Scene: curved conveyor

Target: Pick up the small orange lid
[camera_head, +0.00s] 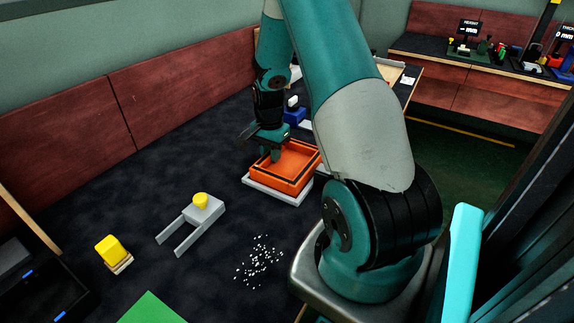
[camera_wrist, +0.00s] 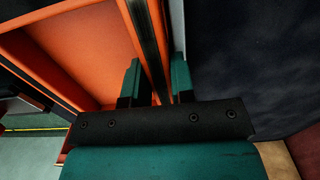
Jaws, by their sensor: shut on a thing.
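The orange lid (camera_head: 293,165) looks like a shallow, open, square tray with raised walls and a dark rim. It is at a pale grey base (camera_head: 262,190); I cannot tell whether it touches it. My gripper (camera_head: 275,155) points down at its far left wall. In the wrist view the orange inner floor (camera_wrist: 85,45) fills the upper left, and my gripper (camera_wrist: 157,80) has one finger on each side of the dark-edged wall, shut on it. The fingertips are partly hidden in the head view.
A grey fork-shaped piece with a yellow knob (camera_head: 201,200) and a yellow block (camera_head: 111,249) lie to the left. White bits (camera_head: 258,260) are scattered in front. A blue object (camera_head: 294,116) stands behind my gripper. Dark table is clear between.

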